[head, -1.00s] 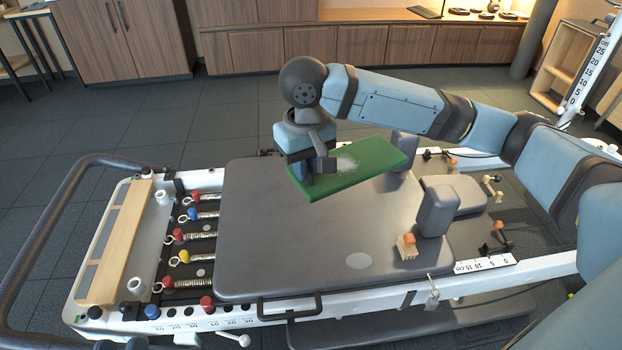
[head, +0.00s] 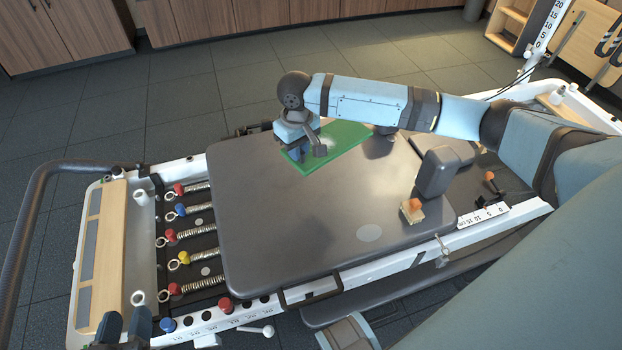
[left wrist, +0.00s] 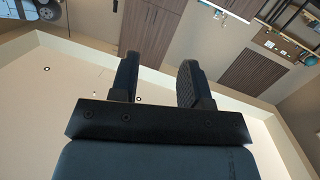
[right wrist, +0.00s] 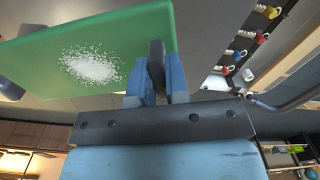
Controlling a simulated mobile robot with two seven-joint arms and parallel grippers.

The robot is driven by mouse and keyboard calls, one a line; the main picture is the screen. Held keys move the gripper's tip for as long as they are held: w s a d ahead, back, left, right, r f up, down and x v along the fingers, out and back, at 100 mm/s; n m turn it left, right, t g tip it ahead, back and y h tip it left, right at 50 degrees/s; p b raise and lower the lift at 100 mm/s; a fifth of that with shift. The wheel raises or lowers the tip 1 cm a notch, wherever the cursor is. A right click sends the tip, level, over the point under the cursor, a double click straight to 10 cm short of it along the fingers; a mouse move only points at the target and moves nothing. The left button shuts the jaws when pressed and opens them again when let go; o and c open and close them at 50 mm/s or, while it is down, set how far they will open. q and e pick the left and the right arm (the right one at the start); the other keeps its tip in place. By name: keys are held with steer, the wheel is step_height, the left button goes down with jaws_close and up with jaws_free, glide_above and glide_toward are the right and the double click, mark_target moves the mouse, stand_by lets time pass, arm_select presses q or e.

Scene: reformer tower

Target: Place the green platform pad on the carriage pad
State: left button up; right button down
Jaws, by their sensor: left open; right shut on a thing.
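The green platform pad (head: 345,141) is a flat board with a white powdery patch. It is over the far side of the grey carriage pad (head: 290,225); I cannot tell whether it touches. My left gripper (head: 125,325) is low at the bottom left of the head view. In the left wrist view the left fingers (left wrist: 160,85) are apart and empty.
Coil springs with coloured knobs (head: 185,258) and a wooden-topped end (head: 105,250) lie left of the carriage. A shoulder rest (head: 440,172) and a small wooden block with an orange knob (head: 411,209) stand at the right. The carriage's near half is clear.

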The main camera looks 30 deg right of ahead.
steer(key=f, duration=0.1)
steer(key=d+f, duration=0.1)
steer(key=f, duration=0.2)
steer(key=shift+w+d+f+b, duration=0.1)
steer(key=shift+d+f+b, duration=0.1)
steer(key=shift+d+b, duration=0.1)
arm_select(q)
step_height(320, 180, up, 7)
steer(key=d+t+h+b, duration=0.3)
steer(key=b, duration=0.1)
arm_select(e)
step_height(320, 180, down, 14)
steer(key=shift+a+r+b, duration=0.1)
steer(key=shift+r+b, duration=0.1)
steer(key=shift+b, duration=0.3)
step_height(320, 180, down, 5)
steer(key=shift+r+b, duration=0.1)
steer(key=shift+b, duration=0.9)
arm_select(q)
steer(key=shift+m+g, duration=0.3)
steer(key=shift+g, duration=0.6)
step_height(320, 180, down, 5)
steer(key=shift+f, duration=0.2)
steer(key=shift+r, duration=0.15)
arm_select(e)
steer(key=c, duration=1.1)
jaws_free()
